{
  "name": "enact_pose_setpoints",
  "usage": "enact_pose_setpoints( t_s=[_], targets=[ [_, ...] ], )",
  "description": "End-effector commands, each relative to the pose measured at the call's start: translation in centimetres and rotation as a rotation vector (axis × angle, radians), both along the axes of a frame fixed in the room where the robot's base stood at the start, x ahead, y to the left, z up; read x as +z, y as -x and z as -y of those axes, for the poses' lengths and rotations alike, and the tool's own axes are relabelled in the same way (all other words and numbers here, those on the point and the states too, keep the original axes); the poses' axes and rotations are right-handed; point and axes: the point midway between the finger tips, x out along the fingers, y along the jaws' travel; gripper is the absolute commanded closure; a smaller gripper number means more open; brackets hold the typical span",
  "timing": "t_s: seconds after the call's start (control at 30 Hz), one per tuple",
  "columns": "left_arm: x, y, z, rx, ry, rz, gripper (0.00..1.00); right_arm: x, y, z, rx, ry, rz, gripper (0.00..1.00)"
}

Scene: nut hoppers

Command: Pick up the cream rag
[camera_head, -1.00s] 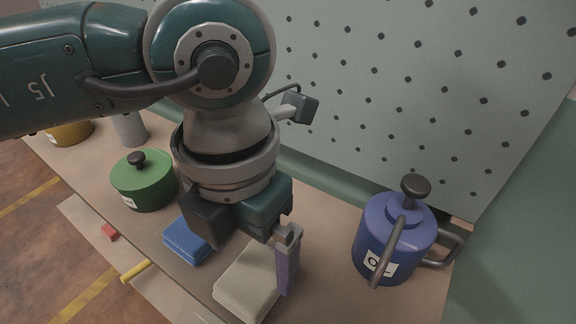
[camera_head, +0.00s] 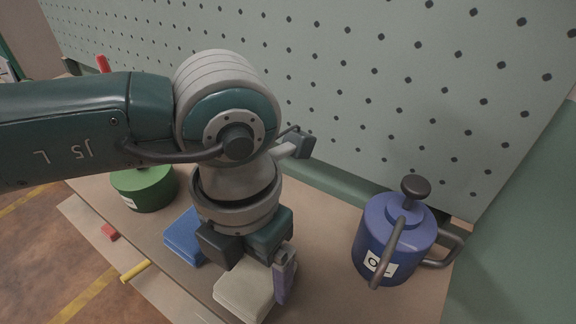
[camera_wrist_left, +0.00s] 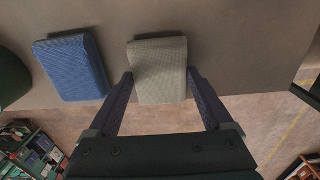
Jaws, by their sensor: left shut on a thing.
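The cream rag (camera_head: 240,292) is a folded, pale block near the front edge of the bench, partly covered by my left gripper (camera_head: 262,288) in the head view. In the left wrist view the cream rag (camera_wrist_left: 160,72) sits between the two purple fingers of my left gripper (camera_wrist_left: 161,80), which are shut on its sides. It appears to rest at bench level; I see no clear gap under it. My right gripper is not in view.
A blue folded rag (camera_head: 184,238) lies just left of the cream one. A blue oil can (camera_head: 392,250) stands to the right, a green lidded pot (camera_head: 146,190) to the left. A pegboard (camera_head: 400,90) rises behind. A yellow-handled item (camera_head: 136,271) lies at the front.

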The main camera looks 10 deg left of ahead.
Motion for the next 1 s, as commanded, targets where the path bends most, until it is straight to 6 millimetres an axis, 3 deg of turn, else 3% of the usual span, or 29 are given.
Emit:
enact_pose_setpoints(
  t_s=[0.17,0.57,0.73,1.0],
  targets=[
    [0.0,0.0,0.0,0.0,0.0,0.0,0.71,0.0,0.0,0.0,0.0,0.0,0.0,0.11],
    [1.1,-0.1,0.0,0.0,0.002,0.002,0.71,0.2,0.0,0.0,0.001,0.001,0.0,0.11],
    [4.3,-0.2,0.1,-0.001,0.004,0.006,0.71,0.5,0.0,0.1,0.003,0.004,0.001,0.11],
    [12.7,-0.2,0.0,-0.003,0.002,0.009,0.71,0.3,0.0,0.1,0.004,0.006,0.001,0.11]
  ],
)
